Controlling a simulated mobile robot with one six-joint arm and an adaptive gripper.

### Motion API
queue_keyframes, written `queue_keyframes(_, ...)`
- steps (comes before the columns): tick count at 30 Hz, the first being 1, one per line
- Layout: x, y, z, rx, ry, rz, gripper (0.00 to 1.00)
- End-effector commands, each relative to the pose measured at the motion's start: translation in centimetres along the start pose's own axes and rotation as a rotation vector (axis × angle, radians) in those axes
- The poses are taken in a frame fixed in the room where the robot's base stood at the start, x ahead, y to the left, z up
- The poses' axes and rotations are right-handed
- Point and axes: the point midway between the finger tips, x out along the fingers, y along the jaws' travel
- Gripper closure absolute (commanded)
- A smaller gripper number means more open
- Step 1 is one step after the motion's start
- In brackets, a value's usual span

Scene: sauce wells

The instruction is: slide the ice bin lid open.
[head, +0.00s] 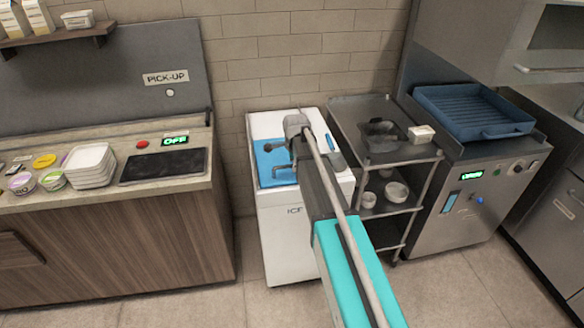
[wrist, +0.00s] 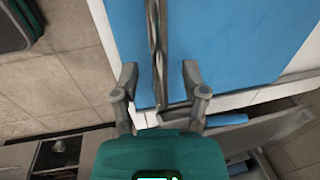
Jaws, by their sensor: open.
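The white ice bin (head: 285,240) stands against the wall in the head view, with "ICE" lettering on its front partly behind my arm. Its blue lid (head: 268,155) lies on top and also fills much of the wrist view (wrist: 235,40). A grey bar (wrist: 157,40), apparently the lid's handle, runs over the blue surface in the wrist view. My gripper (wrist: 160,74) is open, with one finger on each side of the bar's near end. Gaps show between the fingers and the bar. In the head view, my arm hides part of the lid and bin top.
A steel shelf cart (head: 436,157) with bowls stands close to the bin's right. Beyond it is a steel machine (head: 460,205) bearing a blue tray (head: 470,108). A wooden counter (head: 110,250) is at left, with floor between it and the bin.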

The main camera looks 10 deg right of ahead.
Motion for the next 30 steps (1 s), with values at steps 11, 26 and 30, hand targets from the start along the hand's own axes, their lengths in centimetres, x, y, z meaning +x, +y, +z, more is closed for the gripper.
queue_keyframes(11, 0.35, 0.0, -0.01, 0.0, 0.0, 0.0, 0.43)
queue_keyframes(26, 0.35, 0.0, 0.0, 0.0, 0.0, 0.0, 1.0)
queue_keyframes(30, 0.35, 0.0, 0.59, -0.002, -0.001, 0.0, 1.0)
